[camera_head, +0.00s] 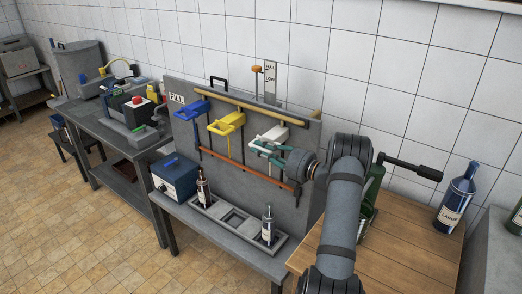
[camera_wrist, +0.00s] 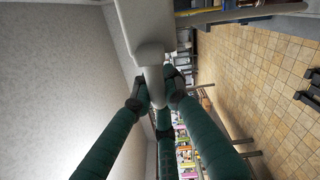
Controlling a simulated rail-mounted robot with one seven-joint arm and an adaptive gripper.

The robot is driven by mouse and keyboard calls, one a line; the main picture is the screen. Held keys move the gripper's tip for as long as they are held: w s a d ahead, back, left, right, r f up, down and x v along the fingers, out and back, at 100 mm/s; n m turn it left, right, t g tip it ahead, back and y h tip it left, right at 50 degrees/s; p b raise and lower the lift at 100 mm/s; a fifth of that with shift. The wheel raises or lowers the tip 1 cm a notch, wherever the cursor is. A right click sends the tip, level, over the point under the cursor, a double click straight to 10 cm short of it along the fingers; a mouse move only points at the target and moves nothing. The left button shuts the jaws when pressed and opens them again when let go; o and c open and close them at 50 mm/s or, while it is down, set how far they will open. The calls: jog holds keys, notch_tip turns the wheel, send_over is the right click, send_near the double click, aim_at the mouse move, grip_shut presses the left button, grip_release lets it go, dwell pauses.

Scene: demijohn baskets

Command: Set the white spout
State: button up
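The white spout (camera_head: 276,132) sticks out from the upright grey panel, at the right of a row with a blue spout (camera_head: 193,109) and a yellow spout (camera_head: 227,123). My gripper (camera_head: 262,149) is at the white spout, its teal fingers reaching in from the right. In the wrist view the white spout (camera_wrist: 152,58) hangs down from the top, and its rounded end lies between my fingertips (camera_wrist: 158,92). The fingers look closed around it, with their dark pads against its sides. The contact is partly hidden in the head view.
A dark bottle (camera_head: 203,188) and a clear-looking bottle (camera_head: 268,226) stand in the grey tray (camera_head: 231,216) below. A blue box (camera_head: 175,178) stands left of it. An orange bar (camera_head: 240,163) crosses the panel. A blue bottle (camera_head: 456,199) stands on the wooden table (camera_head: 400,250).

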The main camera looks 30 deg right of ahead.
jog(key=o, duration=0.4)
jog(key=shift+r, duration=0.4)
jog(key=shift+c, duration=0.2)
jog(key=shift+o, duration=0.4)
jog(key=shift+f, duration=0.1)
jog(key=v, duration=1.2)
jog(key=shift+d+f, duration=0.1)
jog(key=x, duration=1.2)
jog(key=shift+w, duration=0.1)
jog(key=shift+f+b, duration=0.4)
jog(key=shift+f, duration=0.2)
